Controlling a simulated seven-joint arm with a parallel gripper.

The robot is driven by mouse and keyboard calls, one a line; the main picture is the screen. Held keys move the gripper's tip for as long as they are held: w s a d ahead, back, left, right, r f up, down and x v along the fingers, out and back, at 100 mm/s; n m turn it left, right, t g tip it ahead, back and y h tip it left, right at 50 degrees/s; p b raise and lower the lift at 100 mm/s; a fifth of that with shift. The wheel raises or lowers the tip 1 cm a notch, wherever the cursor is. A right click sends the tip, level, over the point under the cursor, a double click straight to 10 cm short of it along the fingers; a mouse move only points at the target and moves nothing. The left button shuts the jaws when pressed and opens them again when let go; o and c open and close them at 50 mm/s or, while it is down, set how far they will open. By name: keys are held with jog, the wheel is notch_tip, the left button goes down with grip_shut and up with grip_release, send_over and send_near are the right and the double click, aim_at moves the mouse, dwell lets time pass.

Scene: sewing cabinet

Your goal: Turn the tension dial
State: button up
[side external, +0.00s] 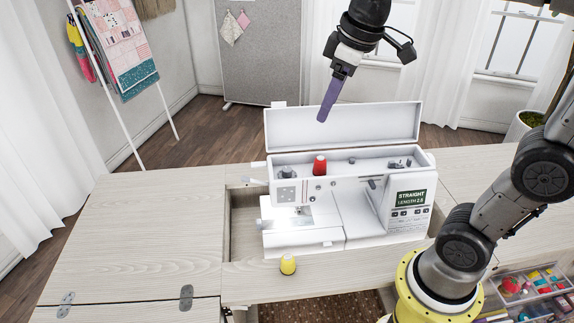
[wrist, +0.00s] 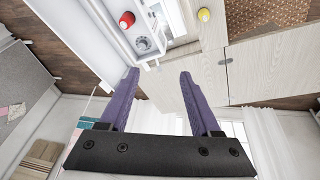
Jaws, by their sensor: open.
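The white sewing machine (side external: 360,215) sits in the cabinet with its top lid (side external: 342,127) raised. A round grey dial (side external: 288,172) sits at the left end of its open top, left of a red spool (side external: 319,165); it looks like the tension dial. In the wrist view a round dial (wrist: 143,43) shows beyond the fingertips, near the red spool (wrist: 127,19). My gripper (side external: 322,117), with purple fingers, is high above and behind the machine's top, apart from it. In the wrist view my gripper (wrist: 159,75) is open with nothing between the fingers.
The raised lid stands along the back of the machine, below my gripper. The wooden top (side external: 140,235) to the left is clear. An organizer (side external: 530,295) with sewing supplies is at the lower right.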

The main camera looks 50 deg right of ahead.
jog(key=w+d+f+g, duration=0.2)
jog(key=w+f, duration=0.2)
jog(key=w, duration=0.5)
jog(key=g, duration=0.2)
send_over(287, 169)
notch_tip(287, 169, down, 7)
notch_tip(287, 169, down, 14)
jog(key=shift+r, duration=0.1)
grip_shut()
